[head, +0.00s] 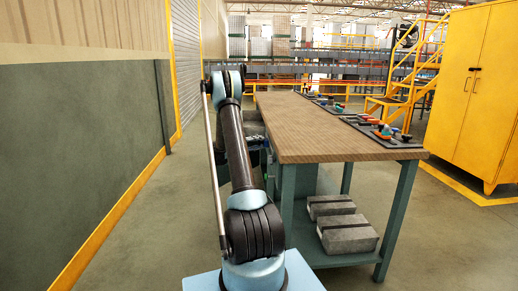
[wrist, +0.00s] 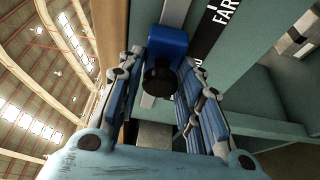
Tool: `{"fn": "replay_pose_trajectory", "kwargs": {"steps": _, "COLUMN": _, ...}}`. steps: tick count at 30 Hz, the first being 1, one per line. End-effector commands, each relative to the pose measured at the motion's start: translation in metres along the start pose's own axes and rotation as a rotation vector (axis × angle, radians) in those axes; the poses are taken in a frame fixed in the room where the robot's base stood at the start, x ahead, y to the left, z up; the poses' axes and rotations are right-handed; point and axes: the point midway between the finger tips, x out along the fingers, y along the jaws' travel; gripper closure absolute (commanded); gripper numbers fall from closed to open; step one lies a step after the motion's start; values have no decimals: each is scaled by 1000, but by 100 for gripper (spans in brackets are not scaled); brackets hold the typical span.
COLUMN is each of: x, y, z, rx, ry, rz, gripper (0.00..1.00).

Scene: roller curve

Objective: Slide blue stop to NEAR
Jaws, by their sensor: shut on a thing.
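The blue stop (wrist: 167,42) is a blue block with a round black knob (wrist: 159,81), on a pale metal rail (wrist: 174,12) in the wrist view. My gripper (wrist: 161,62) has its two fingers either side of the stop and knob, shut on it. A black label reading FAR (wrist: 222,25) is beside the rail. No NEAR marking can be read. In the head view my gripper is mostly hidden behind my arm, at the table's left side. I cannot make out the stop there.
The wood-topped table (head: 325,130) has dark trays (head: 375,127) with small coloured parts along its right edge. Grey blocks (head: 346,234) lie on its lower shelf. A yellow cabinet (head: 478,95) stands at the right. The floor at left (head: 150,235) is clear.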

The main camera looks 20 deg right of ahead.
Motion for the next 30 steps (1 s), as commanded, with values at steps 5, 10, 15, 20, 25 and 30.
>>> {"fn": "replay_pose_trajectory", "kwargs": {"steps": 5, "x": 18, "y": -2, "z": -44, "rx": 1, "ry": 1, "rz": -4, "gripper": 100}}
{"fn": "replay_pose_trajectory", "kwargs": {"steps": 10, "x": 31, "y": -2, "z": -75, "rx": 2, "ry": 1, "rz": -4, "gripper": 100}}
{"fn": "replay_pose_trajectory", "kwargs": {"steps": 15, "x": 38, "y": -2, "z": -93, "rx": 2, "ry": 1, "rz": -5, "gripper": 100}}
{"fn": "replay_pose_trajectory", "kwargs": {"steps": 20, "x": 41, "y": -2, "z": -100, "rx": 2, "ry": 2, "rz": -5, "gripper": 100}}
{"fn": "replay_pose_trajectory", "kwargs": {"steps": 25, "x": 42, "y": -2, "z": -102, "rx": 1, "ry": 4, "rz": -4, "gripper": 100}}
{"fn": "replay_pose_trajectory", "kwargs": {"steps": 30, "x": 41, "y": -2, "z": -103, "rx": 1, "ry": 6, "rz": -4, "gripper": 62}}
